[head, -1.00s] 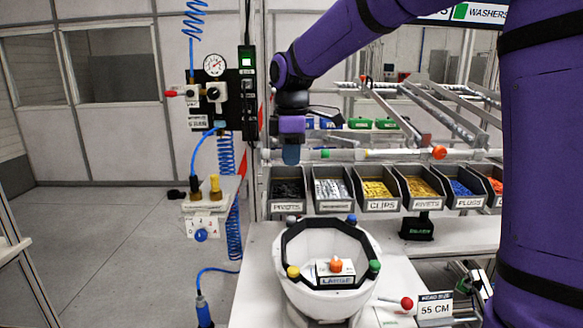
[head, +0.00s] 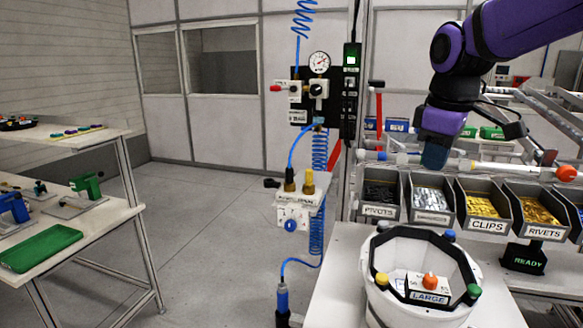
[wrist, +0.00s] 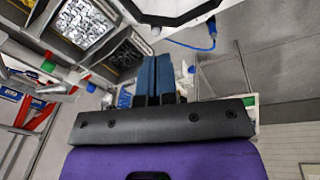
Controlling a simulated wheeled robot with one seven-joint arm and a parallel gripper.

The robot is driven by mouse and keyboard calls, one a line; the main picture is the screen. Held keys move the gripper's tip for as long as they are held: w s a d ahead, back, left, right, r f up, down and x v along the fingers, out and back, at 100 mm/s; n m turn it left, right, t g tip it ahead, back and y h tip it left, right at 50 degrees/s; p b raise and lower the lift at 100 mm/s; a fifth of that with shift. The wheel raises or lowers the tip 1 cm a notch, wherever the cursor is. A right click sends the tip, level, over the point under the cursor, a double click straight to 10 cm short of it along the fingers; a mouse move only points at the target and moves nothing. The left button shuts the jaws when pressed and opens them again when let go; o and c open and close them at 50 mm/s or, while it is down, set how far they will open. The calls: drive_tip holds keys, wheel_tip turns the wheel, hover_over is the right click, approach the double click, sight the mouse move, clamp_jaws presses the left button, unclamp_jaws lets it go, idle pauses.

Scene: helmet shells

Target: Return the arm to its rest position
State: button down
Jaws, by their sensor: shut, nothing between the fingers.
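My gripper (head: 435,155) hangs from my purple arm at the upper right of the head view, with its blue fingers pointing down. It is in the air in front of the parts bins and above the white helmet shell (head: 377,300). The wrist view shows the blue fingers (wrist: 155,78) side by side and closed, with nothing between them. The shell sits on the white bench with a dark rim, coloured knobs and a block labelled LARGE (head: 428,288) inside it.
Bins such as PIVOTS (head: 381,196) and CLIPS (head: 486,205) line the bench behind the shell. An air panel (head: 318,90) with blue hoses stands left of them. A side table with a green tray (head: 40,248) is at left. Open floor (head: 215,215) lies between.

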drive_tip(key=s+d+f+m+t, duration=0.1)
drive_tip(key=s+m, duration=0.3)
drive_tip(key=s, duration=0.5)
drive_tip(key=s+d+f+m+t, duration=0.2)
drive_tip(key=s+m, duration=0.3)
drive_tip(key=s, duration=0.5)
drive_tip(key=shift+s+d+f+m, duration=0.2)
drive_tip(key=shift+d+m, duration=0.1)
drive_tip(key=shift+d, duration=0.6)
